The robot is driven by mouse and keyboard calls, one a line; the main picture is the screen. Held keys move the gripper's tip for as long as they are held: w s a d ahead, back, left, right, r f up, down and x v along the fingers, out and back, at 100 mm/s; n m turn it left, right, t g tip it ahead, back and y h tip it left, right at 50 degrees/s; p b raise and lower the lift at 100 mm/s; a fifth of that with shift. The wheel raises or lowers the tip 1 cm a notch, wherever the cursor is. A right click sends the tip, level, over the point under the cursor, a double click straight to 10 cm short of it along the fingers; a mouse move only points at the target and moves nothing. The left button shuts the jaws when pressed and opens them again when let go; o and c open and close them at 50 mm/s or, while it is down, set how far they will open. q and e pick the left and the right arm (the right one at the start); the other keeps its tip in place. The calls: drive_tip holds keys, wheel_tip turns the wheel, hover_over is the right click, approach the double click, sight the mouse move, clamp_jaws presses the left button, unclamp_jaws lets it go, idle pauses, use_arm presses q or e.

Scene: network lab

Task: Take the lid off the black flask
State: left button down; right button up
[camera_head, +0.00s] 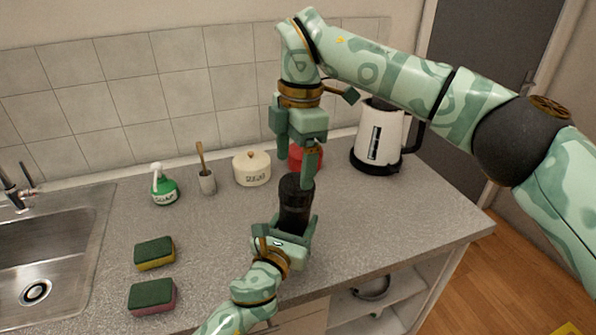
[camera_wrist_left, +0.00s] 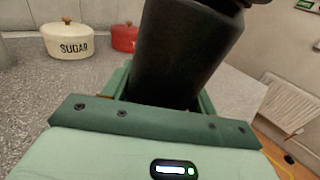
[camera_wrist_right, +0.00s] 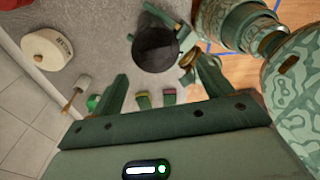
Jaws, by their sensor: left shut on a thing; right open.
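The black flask (camera_head: 293,215) stands upright over the counter in the head view, with its dark lid (camera_head: 293,183) on top. My left gripper (camera_head: 293,230) is shut on the flask's lower body. In the left wrist view the flask (camera_wrist_left: 180,55) rises between the left fingers, and its top is cut off. My right gripper (camera_head: 292,168) points down just above the lid, open and empty. In the right wrist view the round black top (camera_wrist_right: 155,48) lies beyond the open fingertips, roughly between them. I cannot tell whether the flask's base touches the counter.
A red pot (camera_head: 297,157) is partly hidden behind my right gripper. A white kettle (camera_head: 380,140) stands at the back right, a sugar pot (camera_head: 252,168) at the back left. Two sponges (camera_head: 154,253) lie left, near the sink (camera_head: 45,255). The counter right of the flask is clear.

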sight(297, 184)
drive_tip(key=m, duration=0.6)
drive_tip(key=shift+d+r+t, duration=0.3)
drive_tip(key=shift+d+r, duration=0.05)
drive_tip(key=m, duration=0.2)
drive_tip(key=shift+r+m, duration=0.35)
drive_tip(key=shift+m, duration=0.05)
drive_tip(key=m, duration=0.3)
drive_tip(key=shift+d+r+m+t, duration=0.15)
drive_tip(key=shift+r+m+t, duration=0.15)
drive_tip(key=shift+m, duration=0.1)
drive_tip(key=shift+f+m, duration=0.1)
drive_tip(key=shift+m, duration=0.9)
use_arm(q)
drive_tip(key=shift+f, duration=0.1)
use_arm(e)
drive_tip(key=f, duration=0.7)
drive_tip(key=shift+w+a+f, duration=0.25)
drive_tip(key=shift+f, duration=0.15)
